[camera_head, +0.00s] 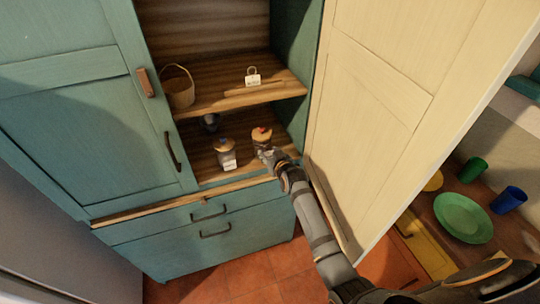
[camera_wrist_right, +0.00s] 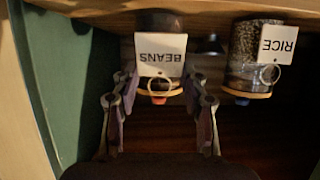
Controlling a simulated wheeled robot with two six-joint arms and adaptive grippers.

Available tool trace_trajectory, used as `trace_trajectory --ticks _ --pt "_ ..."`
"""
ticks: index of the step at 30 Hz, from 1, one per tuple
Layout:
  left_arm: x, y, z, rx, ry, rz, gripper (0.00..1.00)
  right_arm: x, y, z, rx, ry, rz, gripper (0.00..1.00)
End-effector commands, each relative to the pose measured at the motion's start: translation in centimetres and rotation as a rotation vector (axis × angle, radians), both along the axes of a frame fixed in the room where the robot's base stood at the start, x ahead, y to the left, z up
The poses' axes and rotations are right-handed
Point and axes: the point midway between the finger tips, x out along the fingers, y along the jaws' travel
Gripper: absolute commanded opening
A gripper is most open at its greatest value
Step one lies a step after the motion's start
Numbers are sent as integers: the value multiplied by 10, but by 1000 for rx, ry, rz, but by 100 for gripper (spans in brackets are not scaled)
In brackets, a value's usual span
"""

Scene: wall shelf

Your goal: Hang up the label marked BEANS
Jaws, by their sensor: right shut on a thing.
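The white BEANS label (camera_wrist_right: 162,57) shows upside down in the right wrist view, its ring near the red knob. It is in front of a dark jar (camera_wrist_right: 158,19) with a brown lid. That jar (camera_head: 262,135) stands on the lower shelf in the head view. My right gripper (camera_head: 268,153) is in front of this jar. Whether the ring is on anything, I cannot tell. My left gripper is not in view.
A jar (camera_head: 225,157) with a RICE label (camera_wrist_right: 278,44) stands beside it, and a dark object (camera_head: 210,122) behind. The cream door (camera_head: 375,100) stands open close to my right arm.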

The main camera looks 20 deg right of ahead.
Motion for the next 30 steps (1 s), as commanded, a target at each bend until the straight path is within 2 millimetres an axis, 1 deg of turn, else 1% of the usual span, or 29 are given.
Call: trace_trajectory --ticks 3,11,30 --pt "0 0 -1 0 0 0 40 3 0 -1 0 1 0 33" --pt "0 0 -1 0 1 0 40 3 0 -1 0 1 0 33" --pt "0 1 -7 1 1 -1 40 8 0 -11 0 1 0 33"
